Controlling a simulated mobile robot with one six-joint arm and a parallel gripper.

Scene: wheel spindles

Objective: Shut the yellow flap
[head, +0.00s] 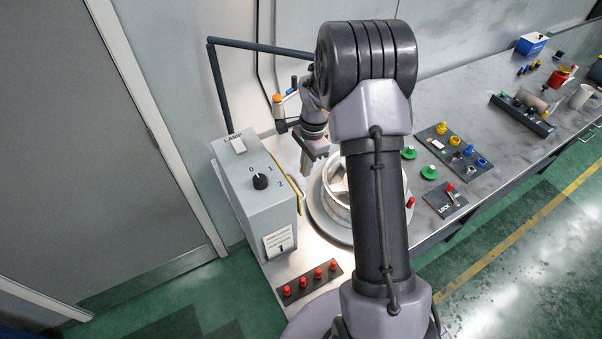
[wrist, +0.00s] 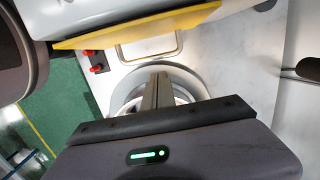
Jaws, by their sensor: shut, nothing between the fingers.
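The yellow flap (wrist: 135,28) shows in the wrist view as a slanted yellow panel along the top, with a pale wire loop handle (wrist: 150,46) just below it. In the head view only a thin yellow edge of the flap (head: 297,197) shows on the right side of the grey control box (head: 254,188). How far it stands open I cannot tell. My gripper (head: 305,170) is shut and empty, fingers pointing down, to the right of the box's far end. In the wrist view the closed fingers (wrist: 157,88) are apart from the flap and handle.
A silver wheel (head: 337,190) lies on a round turntable right of the box, partly hidden by my arm. A strip of red knobs (head: 310,281) is in front of the box. A lamp arm (head: 255,44) rises behind. The bench (head: 440,110) extends right with parts trays.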

